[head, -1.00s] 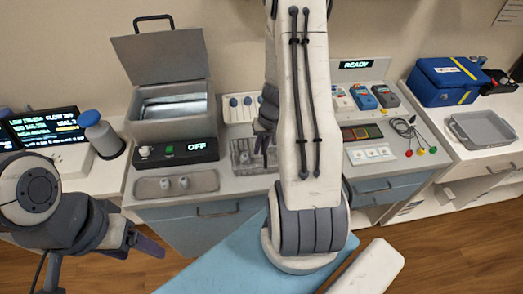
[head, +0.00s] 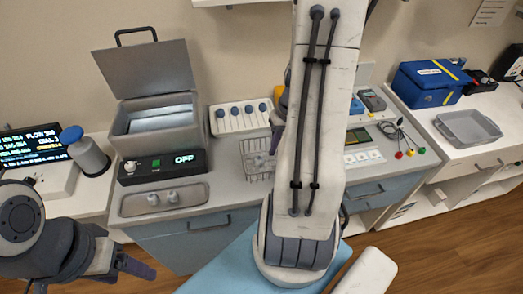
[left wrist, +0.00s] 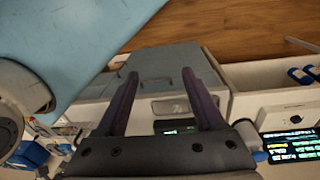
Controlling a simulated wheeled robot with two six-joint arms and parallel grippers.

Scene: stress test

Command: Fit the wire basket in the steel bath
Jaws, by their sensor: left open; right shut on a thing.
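The steel bath (head: 128,128) stands at the back left of the counter. Its hinged lid (head: 145,70) is up and its opening is empty of any basket. Its front panel (head: 186,159) reads OFF. The wire basket (head: 257,160) is right of the bath, below a white rack. My right gripper (head: 275,140) is shut on the basket's right side, largely hidden behind my arm. Whether the basket touches the counter is hard to tell. My left gripper (head: 140,268) is open and empty, low in front of the counter; its spread fingers show in the left wrist view (left wrist: 160,88).
A grey tray (head: 165,212) with two small pieces lies before the bath. A blue-capped bottle (head: 88,155) and a monitor (head: 35,150) stand left. The white rack (head: 240,118) stands behind the basket. A blue box (head: 425,88) and a grey tray (head: 470,138) are far right.

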